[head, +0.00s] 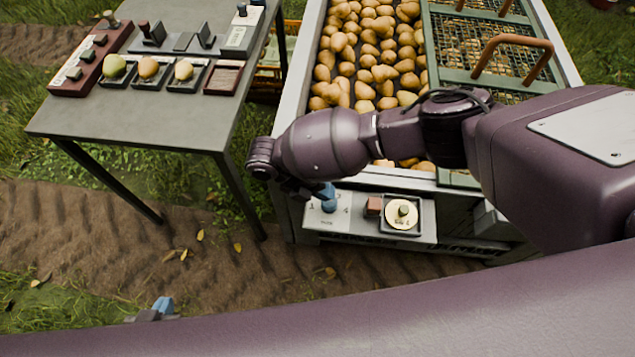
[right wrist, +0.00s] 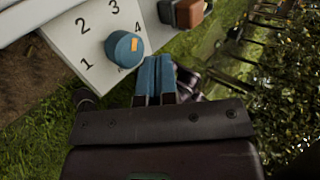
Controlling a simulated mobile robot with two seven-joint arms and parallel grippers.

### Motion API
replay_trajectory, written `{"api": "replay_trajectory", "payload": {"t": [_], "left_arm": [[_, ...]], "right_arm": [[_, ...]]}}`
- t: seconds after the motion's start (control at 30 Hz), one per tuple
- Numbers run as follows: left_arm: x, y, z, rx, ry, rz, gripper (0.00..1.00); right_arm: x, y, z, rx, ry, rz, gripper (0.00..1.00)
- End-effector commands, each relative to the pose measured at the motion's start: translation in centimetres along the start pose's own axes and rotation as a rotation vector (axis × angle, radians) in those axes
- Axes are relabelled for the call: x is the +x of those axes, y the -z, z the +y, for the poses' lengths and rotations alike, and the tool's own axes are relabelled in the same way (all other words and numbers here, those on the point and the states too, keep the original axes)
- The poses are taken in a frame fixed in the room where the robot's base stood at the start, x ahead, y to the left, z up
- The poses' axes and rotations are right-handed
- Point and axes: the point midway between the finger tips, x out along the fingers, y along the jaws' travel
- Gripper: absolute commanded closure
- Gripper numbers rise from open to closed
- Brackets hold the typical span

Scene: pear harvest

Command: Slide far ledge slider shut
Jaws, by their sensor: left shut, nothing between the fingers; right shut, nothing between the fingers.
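I cannot tell for sure which part is the far ledge slider. A pale panel with a dark knob (head: 241,12) stands at the far edge of the grey table. My right gripper (head: 322,190) is shut and empty by the blue dial knob on the crate's near ledge, partly hidden by my arm. In the right wrist view its blue fingertips (right wrist: 156,78) lie together just beside the blue knob (right wrist: 124,47), which has an orange mark and the numbers 1 to 4 around it. I cannot tell whether they touch. My left gripper (head: 158,308) is shut and empty, low at the left.
The grey table (head: 130,115) holds a red panel (head: 92,58) with several knobs and small trays with pears. The crate (head: 300,75) is full of pears, with a green mesh cover (head: 455,50) and copper handle (head: 510,45). A red block (head: 374,205) and round dial (head: 403,213) share the ledge.

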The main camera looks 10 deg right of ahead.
Motion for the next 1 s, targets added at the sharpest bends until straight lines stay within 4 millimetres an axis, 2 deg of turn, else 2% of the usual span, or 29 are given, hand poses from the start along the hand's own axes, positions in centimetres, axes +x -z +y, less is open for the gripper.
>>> {"api": "replay_trajectory", "payload": {"t": [0.1,0.27,0.4,0.67,1.0], "left_arm": [[0.1,-0.2,0.1,0.0,-0.001,-0.002,1.0],[0.1,-0.1,0.1,0.0,-0.002,-0.002,1.0],[-0.1,0.7,0.0,0.001,-0.001,0.014,1.0],[0.0,0.6,-0.1,0.003,0.0,0.01,1.0],[0.0,0.0,-0.1,0.004,0.0,0.0,1.0]], "right_arm": [[2.4,0.1,0.1,-0.002,0.002,0.003,1.0],[5.1,0.1,0.1,-0.001,0.002,0.003,1.0],[6.2,-0.1,-1.5,0.003,0.0,-0.001,1.0],[7.7,0.0,-2.7,0.001,-0.001,0.0,1.0],[7.8,0.0,-2.7,0.001,0.0,0.001,1.0]]}}
